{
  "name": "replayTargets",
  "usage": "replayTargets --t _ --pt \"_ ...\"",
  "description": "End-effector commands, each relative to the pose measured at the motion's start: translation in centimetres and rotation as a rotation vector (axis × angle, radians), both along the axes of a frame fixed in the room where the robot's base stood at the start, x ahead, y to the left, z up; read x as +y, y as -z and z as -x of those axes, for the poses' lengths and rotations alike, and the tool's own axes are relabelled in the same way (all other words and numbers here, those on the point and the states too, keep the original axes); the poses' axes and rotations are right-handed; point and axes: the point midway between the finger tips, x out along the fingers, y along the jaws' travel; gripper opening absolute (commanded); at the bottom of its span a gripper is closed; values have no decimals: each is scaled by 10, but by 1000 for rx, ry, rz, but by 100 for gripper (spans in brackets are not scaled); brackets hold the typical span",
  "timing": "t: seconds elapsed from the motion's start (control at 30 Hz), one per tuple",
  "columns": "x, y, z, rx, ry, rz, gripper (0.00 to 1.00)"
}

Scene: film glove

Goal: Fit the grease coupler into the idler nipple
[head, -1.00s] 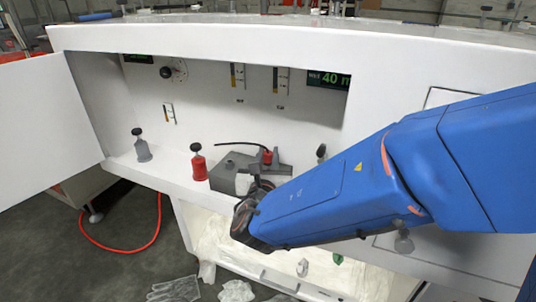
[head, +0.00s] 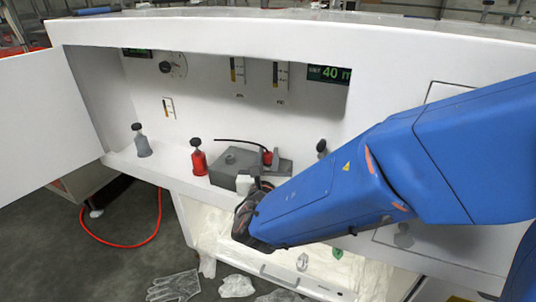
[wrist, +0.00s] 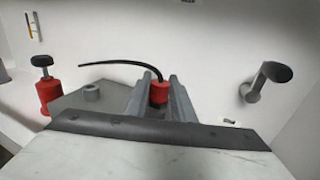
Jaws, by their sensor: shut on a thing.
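The grease coupler is a red cylinder (wrist: 159,92) with a black hose curving away to the left; it also shows in the head view (head: 267,158). My gripper (wrist: 158,84) is shut on it, one grey finger on each side; in the head view my gripper (head: 271,163) is partly hidden by my wrist. The coupler's lower end is hidden.
A red bottle (head: 198,160) and a grey bottle (head: 141,142), both with black knobs, stand on the white ledge left of the block. A grey peg with a dark knob (wrist: 267,82) projects on the right. The cabinet's back wall carries gauges.

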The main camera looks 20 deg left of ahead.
Motion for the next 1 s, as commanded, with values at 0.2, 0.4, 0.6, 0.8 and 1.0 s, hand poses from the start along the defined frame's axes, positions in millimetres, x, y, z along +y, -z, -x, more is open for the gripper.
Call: replayTargets --t 0.2,0.4,0.6,0.8,1.0 --pt "0 4 0 0 0 1 25" --pt "0 4 0 0 0 1 44" --pt "0 4 1 0 0 0 44" --pt "-3 3 18 -1 -2 0 44" --pt "-12 3 51 -1 -4 -1 44"
